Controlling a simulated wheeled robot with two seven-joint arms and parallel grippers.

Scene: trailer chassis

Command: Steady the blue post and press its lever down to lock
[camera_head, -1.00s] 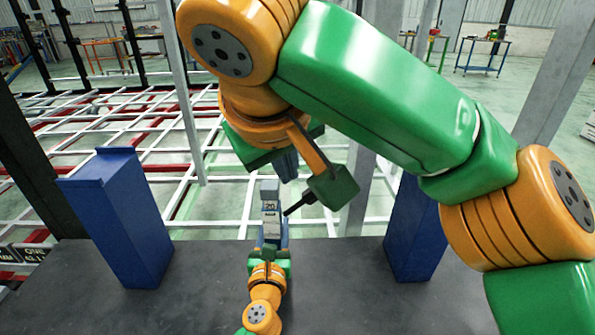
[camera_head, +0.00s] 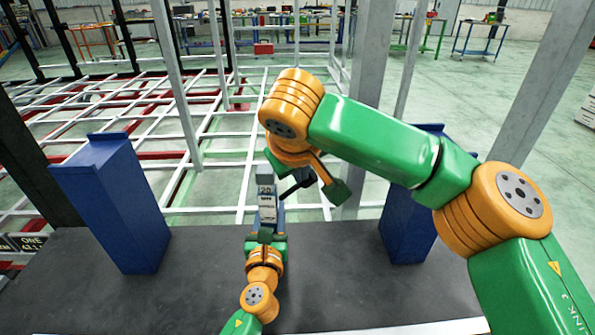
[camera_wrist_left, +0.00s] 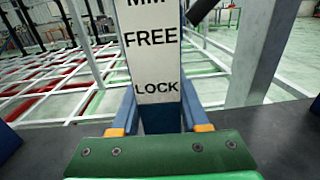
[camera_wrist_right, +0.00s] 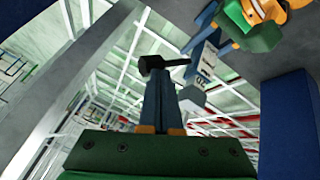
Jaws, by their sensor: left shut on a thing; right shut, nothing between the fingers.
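The blue post (camera_head: 267,213) stands in the middle of the dark table, its front label reading FREE and LOCK (camera_wrist_left: 155,60) in the left wrist view. My left gripper (camera_head: 266,232) is shut on its lower part, one finger on each side (camera_wrist_left: 160,118). A black lever (camera_head: 291,188) sticks out to the right of the post, sloping up; its knob (camera_wrist_right: 150,64) shows in the right wrist view. My right gripper (camera_head: 308,173) is shut and empty above the lever. Its closed fingertips (camera_wrist_right: 158,78) end close to the lever; whether they touch I cannot tell.
Blue columns stand at the table's left (camera_head: 115,205) and right (camera_head: 405,225). White frame bars (camera_head: 130,155) spread behind the table. A grey upright (camera_head: 365,95) rises behind my right arm. The dark table (camera_head: 200,270) is clear on both sides of my left arm.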

